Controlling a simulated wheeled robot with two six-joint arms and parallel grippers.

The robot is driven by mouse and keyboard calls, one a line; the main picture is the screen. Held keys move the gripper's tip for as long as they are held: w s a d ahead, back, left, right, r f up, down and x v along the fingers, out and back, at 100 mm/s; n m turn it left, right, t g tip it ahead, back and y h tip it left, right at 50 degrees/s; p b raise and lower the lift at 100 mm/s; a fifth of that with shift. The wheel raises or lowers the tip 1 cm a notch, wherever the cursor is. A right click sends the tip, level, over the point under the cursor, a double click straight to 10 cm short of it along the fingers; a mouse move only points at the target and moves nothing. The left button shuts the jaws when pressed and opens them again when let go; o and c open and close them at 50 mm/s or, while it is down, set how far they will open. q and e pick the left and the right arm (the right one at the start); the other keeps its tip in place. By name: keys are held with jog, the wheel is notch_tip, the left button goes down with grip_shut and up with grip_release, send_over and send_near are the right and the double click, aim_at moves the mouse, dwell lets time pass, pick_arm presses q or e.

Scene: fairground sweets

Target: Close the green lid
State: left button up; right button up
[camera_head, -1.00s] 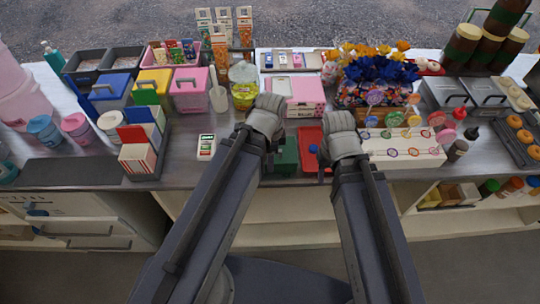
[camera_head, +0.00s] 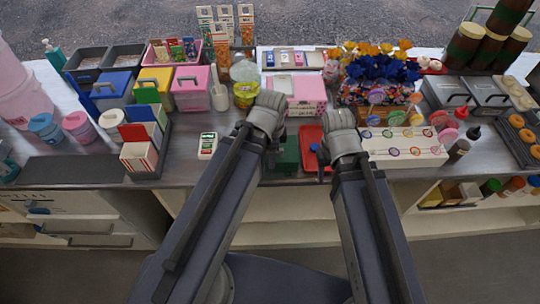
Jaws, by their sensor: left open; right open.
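A small green panel (camera_head: 147,93) stands upright behind a white carton in the left-hand row, with a blue panel (camera_head: 140,113) and a red panel (camera_head: 133,132) in front of it. It looks like a raised lid. A dark green box (camera_head: 288,155) sits near the counter's front edge, partly hidden by my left arm; I cannot tell whether it has a lid. My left gripper (camera_head: 268,135) is open above and beside the green box, well right of the cartons. My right gripper (camera_head: 325,160) is open over the right side of a red tray (camera_head: 309,134). Both fingertips are partly hidden.
Blue (camera_head: 112,88), yellow (camera_head: 153,85) and pink (camera_head: 190,88) lidded boxes stand behind the cartons. A white device (camera_head: 207,146) lies left of my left arm. A white lollipop stand (camera_head: 405,150) is right of my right gripper. The dark counter is clear around the white device.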

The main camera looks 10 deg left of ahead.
pick_arm(q)
jog(key=shift+s+f, duration=0.15)
jog(key=shift+f, duration=0.55)
pick_arm(e)
jog(key=shift+f, duration=0.7)
pick_arm(q)
jog(key=shift+r+p, duration=0.3)
jog(key=r+p, duration=0.1)
jog(key=w+r+p, duration=0.1)
jog(key=p, duration=0.1)
jog(key=w+r+p, duration=0.1)
jog(key=p, duration=0.1)
jog(key=shift+w+d+r, duration=0.1)
jog(key=shift+d+r, duration=0.2)
jog(key=shift+r, duration=0.05)
notch_tip(320, 180, up, 8)
jog(key=p, duration=0.8)
jog(key=shift+s+a, duration=0.25)
jog(key=shift+a, duration=0.15)
pick_arm(e)
notch_tip(320, 180, up, 13)
jog(key=w, duration=0.1)
jog(key=shift+w+f, duration=0.2)
jog(key=shift+w, duration=0.2)
